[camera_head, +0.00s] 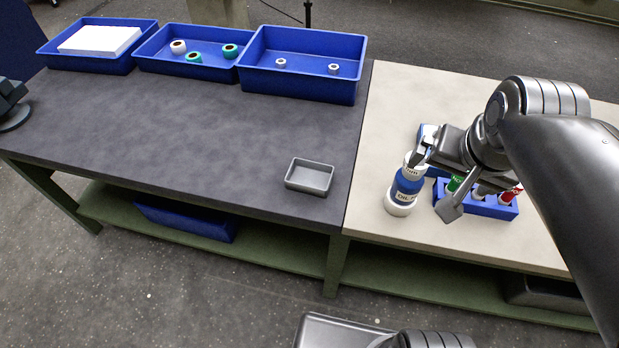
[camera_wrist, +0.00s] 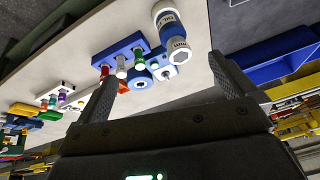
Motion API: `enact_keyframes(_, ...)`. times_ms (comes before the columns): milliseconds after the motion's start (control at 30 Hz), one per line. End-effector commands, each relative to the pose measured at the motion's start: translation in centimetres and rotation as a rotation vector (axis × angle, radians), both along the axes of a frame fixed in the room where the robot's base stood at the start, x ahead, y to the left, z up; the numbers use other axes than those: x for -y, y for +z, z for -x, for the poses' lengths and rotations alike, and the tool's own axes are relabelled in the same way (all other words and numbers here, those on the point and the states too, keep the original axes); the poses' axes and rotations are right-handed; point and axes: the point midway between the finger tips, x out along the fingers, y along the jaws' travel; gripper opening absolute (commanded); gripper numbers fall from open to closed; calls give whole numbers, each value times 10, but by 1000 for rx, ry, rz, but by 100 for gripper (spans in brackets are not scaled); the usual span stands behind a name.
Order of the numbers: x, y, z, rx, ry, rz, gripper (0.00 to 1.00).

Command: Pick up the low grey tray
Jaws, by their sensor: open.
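The low grey tray (camera_head: 310,177) is a small, shallow, open rectangular box. It sits on the dark table top near its front right corner and looks empty. My gripper (camera_head: 432,180) is open, above the light table to the right of the tray, close to a blue and white bottle (camera_head: 406,188). In the wrist view my gripper's two fingers (camera_wrist: 168,92) are spread apart with nothing held between them. The bottle shows in the wrist view (camera_wrist: 172,32) beyond the fingers. I cannot make out the grey tray in the wrist view.
A blue rack (camera_head: 487,208) with several coloured tubes stands on the light table (camera_head: 390,120). Blue bins line the back of the dark table (camera_head: 190,130): one with a white block (camera_head: 100,40), two with rolls or rings. The dark table's middle is clear.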

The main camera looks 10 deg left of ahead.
Motion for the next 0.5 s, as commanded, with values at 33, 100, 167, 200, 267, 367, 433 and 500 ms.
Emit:
enact_keyframes(33, -8, -1, -12, -35, -41, -22, 100)
enact_keyframes(100, -19, -2, -26, -79, -119, -53, 100)
enact_keyframes(167, -30, -4, -38, -116, -188, -74, 100)
enact_keyframes(200, -37, -6, -46, -141, -236, -85, 100)
enact_keyframes(267, -48, -10, -58, -173, -307, -97, 100)
enact_keyframes(367, -69, -18, -77, -223, -431, -106, 100)
enact_keyframes(433, -85, -25, -89, -252, -520, -104, 100)
enact_keyframes(500, -102, -33, -101, -275, -609, -97, 100)
